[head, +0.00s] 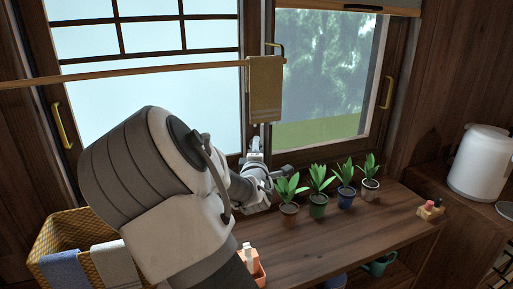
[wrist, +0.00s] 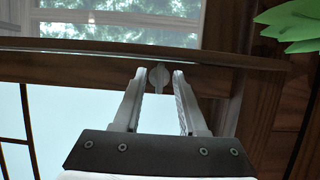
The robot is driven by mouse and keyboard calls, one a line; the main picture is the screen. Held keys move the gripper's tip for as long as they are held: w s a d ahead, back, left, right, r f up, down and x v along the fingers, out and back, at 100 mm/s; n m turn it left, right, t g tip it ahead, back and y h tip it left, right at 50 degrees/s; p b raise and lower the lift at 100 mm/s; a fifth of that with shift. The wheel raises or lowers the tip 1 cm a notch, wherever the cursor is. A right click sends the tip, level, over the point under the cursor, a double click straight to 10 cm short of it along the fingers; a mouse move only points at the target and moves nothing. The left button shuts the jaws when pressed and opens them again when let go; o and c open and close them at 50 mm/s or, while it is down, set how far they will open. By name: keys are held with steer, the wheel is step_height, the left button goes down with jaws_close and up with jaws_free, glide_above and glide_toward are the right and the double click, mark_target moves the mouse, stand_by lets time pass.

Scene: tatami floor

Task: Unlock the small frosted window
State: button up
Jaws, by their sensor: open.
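The frosted window (head: 85,42) is the pale pane with a dark lattice at the left in the head view; its pane also fills the lower part of the wrist view (wrist: 60,125). A small grey latch knob (wrist: 158,77) sits on the wooden frame between the frosted and clear panes. My gripper (wrist: 157,75) is open, with its two pale fingertips on either side of the knob. I cannot tell whether they touch it. In the head view my gripper (head: 257,143) is at the central frame below the towel, and the knob cannot be made out.
A towel (head: 265,88) hangs on a wooden rail (head: 130,73) just above my gripper. Several potted plants (head: 318,205) stand close on the right along the wooden counter (head: 340,245). A wicker basket (head: 75,228) is at lower left. A white kettle-like appliance (head: 482,163) stands far right.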

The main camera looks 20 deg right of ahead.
jaws_close()
